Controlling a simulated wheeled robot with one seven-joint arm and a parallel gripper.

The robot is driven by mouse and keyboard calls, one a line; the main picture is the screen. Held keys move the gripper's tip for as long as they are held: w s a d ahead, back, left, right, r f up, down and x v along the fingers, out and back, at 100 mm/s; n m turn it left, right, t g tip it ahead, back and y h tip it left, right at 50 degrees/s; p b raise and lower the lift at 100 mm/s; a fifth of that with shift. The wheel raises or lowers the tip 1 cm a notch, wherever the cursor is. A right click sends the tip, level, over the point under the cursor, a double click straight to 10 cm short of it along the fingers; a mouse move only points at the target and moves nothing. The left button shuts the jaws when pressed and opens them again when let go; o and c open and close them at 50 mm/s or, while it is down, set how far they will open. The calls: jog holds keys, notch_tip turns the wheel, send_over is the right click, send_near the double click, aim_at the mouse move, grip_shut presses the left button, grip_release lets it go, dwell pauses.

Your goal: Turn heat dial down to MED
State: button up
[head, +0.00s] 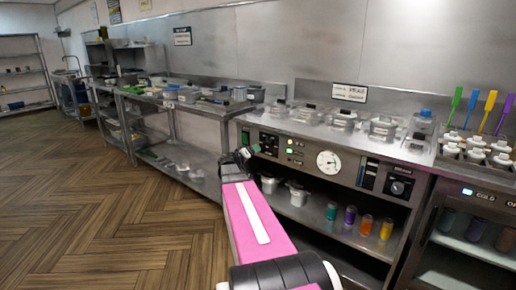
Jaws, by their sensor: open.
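The range's front panel (348,181) carries a round white dial face (328,162) with small markings and a black panel at its right end with a round knob (397,187). The lettering is too small to read, so I cannot tell which one is the heat dial or where it is set. My gripper (250,151) is small in view at the end of my pink arm, in front of the panel's left end. It is open and appears empty. It is left of both the white dial face and the knob, apart from them.
Lidded metal containers (342,121) stand on the range top. Pots (297,193) and coloured cups (350,216) sit on the shelf below. A cold unit (478,192) with bottles stands at the right, and a cluttered steel table (185,104) at the left. The wooden floor (110,215) is clear.

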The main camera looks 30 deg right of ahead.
aim_at(265, 146)
jog(key=x, duration=1)
jog(key=c, duration=0.9)
